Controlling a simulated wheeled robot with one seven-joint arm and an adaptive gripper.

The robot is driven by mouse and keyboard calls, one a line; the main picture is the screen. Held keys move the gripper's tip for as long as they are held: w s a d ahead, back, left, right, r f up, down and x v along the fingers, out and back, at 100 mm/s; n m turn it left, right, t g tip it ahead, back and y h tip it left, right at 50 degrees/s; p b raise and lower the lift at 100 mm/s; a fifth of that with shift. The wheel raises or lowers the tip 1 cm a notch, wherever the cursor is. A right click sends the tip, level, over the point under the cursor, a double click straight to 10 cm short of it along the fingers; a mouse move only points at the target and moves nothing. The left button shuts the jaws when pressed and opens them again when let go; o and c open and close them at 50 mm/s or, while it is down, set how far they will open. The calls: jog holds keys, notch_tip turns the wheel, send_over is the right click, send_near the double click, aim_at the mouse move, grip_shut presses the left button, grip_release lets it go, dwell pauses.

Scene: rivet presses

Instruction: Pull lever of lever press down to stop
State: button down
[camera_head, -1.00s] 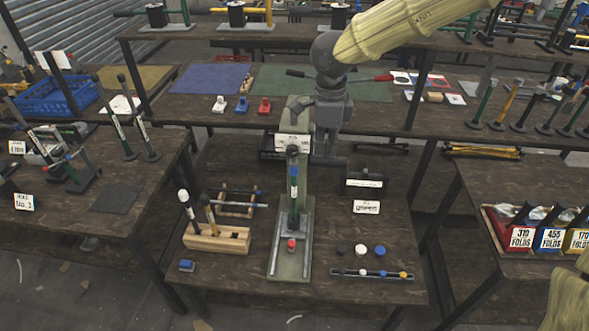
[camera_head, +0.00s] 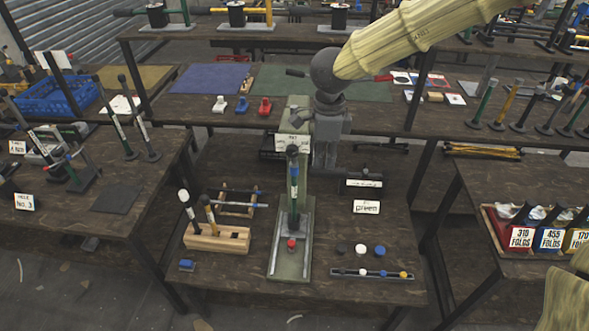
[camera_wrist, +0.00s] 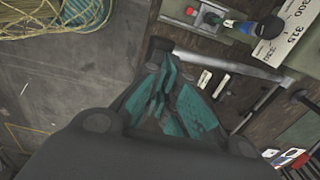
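The lever press stands on the middle table in the head view, with a pale green base (camera_head: 289,270) and a red button (camera_head: 291,244) on it. Its upright lever (camera_head: 294,185) has a green and blue handle and a dark knob. My gripper (camera_head: 325,165) points down just right of the lever's knob, apart from it. The wrist view shows the lever (camera_wrist: 235,25) at the top, beyond the teal fingers of my gripper (camera_wrist: 172,75). A grey bar (camera_wrist: 220,64) with a dark end crosses just past the fingertips. I cannot tell whether they touch it or how far they are apart.
A wooden block with handles (camera_head: 217,238) stands left of the press. A raised shelf lies behind.

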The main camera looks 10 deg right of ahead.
aim_at(324, 169)
jog(key=shift+f, duration=0.15)
jog(key=shift+s+f, duration=0.2)
jog(key=shift+f, duration=0.45)
jog(key=shift+s+f, duration=0.2)
jog(key=shift+f, duration=0.7)
jog(key=shift+s+a+f, duration=0.1)
jog(key=shift+s+f, duration=0.1)
jog(key=shift+f, duration=1.4)
jog(key=shift+f, duration=1.2)
